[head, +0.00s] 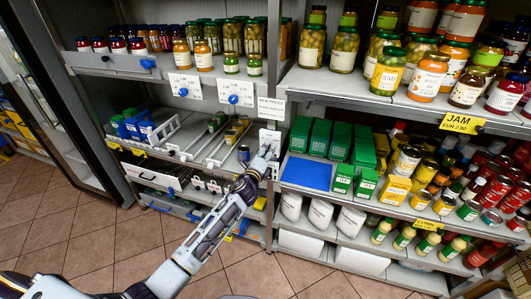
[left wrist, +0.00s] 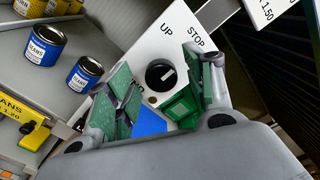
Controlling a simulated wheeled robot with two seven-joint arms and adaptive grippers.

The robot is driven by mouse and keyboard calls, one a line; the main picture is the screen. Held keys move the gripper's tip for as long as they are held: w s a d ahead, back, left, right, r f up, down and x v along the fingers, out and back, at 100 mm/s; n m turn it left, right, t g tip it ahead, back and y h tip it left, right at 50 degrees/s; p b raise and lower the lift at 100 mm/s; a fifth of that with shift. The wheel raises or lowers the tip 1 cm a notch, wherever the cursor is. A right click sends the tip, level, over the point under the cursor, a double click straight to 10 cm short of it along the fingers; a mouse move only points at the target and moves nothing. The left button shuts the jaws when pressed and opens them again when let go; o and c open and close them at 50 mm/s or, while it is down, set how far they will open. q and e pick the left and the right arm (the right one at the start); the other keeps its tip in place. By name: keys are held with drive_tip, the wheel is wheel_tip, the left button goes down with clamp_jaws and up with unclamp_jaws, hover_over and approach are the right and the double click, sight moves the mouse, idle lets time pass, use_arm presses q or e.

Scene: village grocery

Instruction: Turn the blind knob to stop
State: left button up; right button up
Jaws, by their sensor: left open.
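The blind knob (left wrist: 160,75) is a round black dial with a short white mark, on a white panel (left wrist: 142,52) lettered UP and STOP. The mark points up and right in the left wrist view; I cannot tell exactly which word it meets. Other lettering is partly hidden behind my fingers. My left gripper (left wrist: 158,98) is open, its green-padded fingers on either side in front of the knob. I cannot tell if they touch it. In the head view my left gripper (head: 266,160) reaches the panel (head: 269,138) on the shelf post and hides the knob.
Blue bean cans (left wrist: 45,42) stand on a shelf left of the panel in the left wrist view. In the head view, green boxes (head: 340,140) and a blue mat (head: 307,173) lie right of the gripper. Jars fill the upper shelves. The tiled floor (head: 110,240) is clear.

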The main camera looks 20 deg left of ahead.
use_arm(q)
drive_tip(key=shift+s, duration=0.1)
drive_tip(key=s, duration=1.1)
drive_tip(key=shift+s+a, duration=0.2)
drive_tip(key=shift+s, duration=0.2)
idle(0.4)
idle(0.7)
